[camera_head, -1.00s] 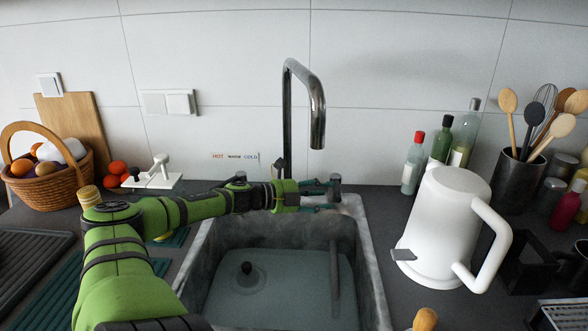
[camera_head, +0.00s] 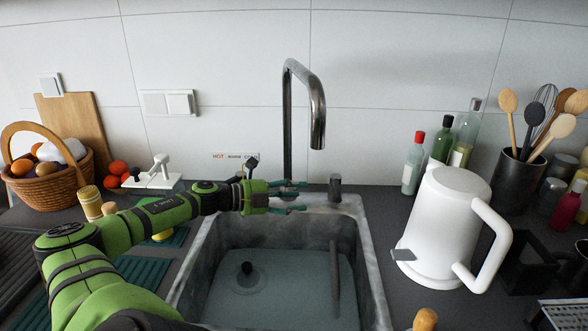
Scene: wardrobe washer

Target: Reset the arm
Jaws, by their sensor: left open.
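My green left arm comes in from the lower left and reaches over the back left part of the sink. My left gripper (camera_head: 291,196) is open and empty, with its fingers pointing right. It is in front of the foot of the chrome faucet (camera_head: 318,110), above the sink (camera_head: 372,262); whether it touches the faucet I cannot tell. Water stands in the sink. My right gripper is not in view.
A white kettle (camera_head: 440,230) stands right of the sink, with bottles (camera_head: 440,146) and a utensil holder (camera_head: 510,182) behind it. A fruit basket (camera_head: 48,190) stands at the left. The space above the basin's front is clear.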

